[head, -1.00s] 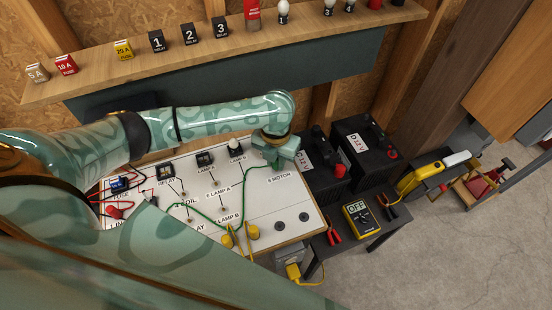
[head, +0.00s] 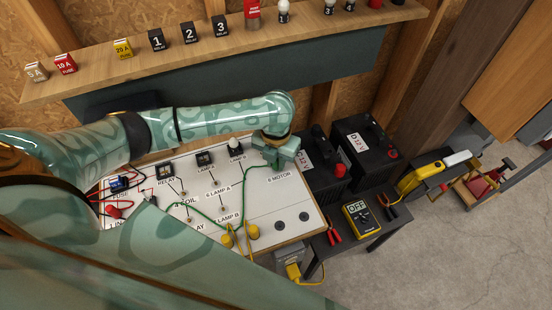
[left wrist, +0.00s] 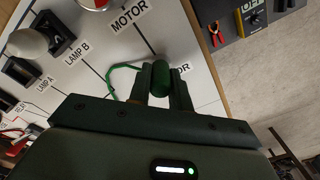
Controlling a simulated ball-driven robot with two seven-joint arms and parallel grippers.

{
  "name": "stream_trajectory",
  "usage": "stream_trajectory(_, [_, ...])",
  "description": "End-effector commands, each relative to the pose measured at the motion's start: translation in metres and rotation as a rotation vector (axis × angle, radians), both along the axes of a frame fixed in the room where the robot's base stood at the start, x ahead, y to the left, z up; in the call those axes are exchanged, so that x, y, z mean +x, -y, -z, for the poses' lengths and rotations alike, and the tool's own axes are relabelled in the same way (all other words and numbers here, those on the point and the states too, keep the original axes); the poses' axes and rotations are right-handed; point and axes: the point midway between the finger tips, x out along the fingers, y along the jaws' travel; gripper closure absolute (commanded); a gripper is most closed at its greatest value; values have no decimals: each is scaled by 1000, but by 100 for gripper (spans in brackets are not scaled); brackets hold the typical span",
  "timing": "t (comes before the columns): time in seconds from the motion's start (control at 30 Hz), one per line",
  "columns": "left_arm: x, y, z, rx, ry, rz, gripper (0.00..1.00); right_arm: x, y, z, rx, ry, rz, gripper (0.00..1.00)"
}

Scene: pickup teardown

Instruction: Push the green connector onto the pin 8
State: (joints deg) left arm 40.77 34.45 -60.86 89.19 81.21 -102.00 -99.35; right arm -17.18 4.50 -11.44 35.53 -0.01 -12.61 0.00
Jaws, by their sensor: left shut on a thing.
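My left gripper (head: 277,159) is at the far right part of the white panel (head: 293,204), beside a label ending in MOTOR. In the left wrist view its two fingers (left wrist: 162,88) are shut on the green connector (left wrist: 160,77), a dark green rounded plug low over the panel. A green wire (head: 262,201) runs from the gripper down and left across the panel; it also shows in the left wrist view (left wrist: 122,67). The pin 8 is hidden by the gripper and connector, so I cannot tell whether the connector is on it. My right gripper is not in view.
Yellow plugs (head: 253,231) with wires stand at the panel's front edge. Two black batteries (head: 365,146) stand to the right. A yellow multimeter (head: 361,219) and red pliers (head: 333,233) are on the low dark table. A wooden shelf (head: 200,50) with fuses and relays is above.

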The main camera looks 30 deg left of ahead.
Motion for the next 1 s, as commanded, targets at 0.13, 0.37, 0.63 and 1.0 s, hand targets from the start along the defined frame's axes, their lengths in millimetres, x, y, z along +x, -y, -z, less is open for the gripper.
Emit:
stream_trajectory(0.13, [0,0,4,0,-1,0,100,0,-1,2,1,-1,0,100])
stream_trajectory(0.37, [0,0,8,0,-1,0,100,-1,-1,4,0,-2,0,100])
stream_trajectory(0.63, [0,0,13,0,-1,0,100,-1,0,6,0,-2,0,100])
stream_trajectory(1.0, [0,0,12,0,-1,0,55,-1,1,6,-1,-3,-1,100])
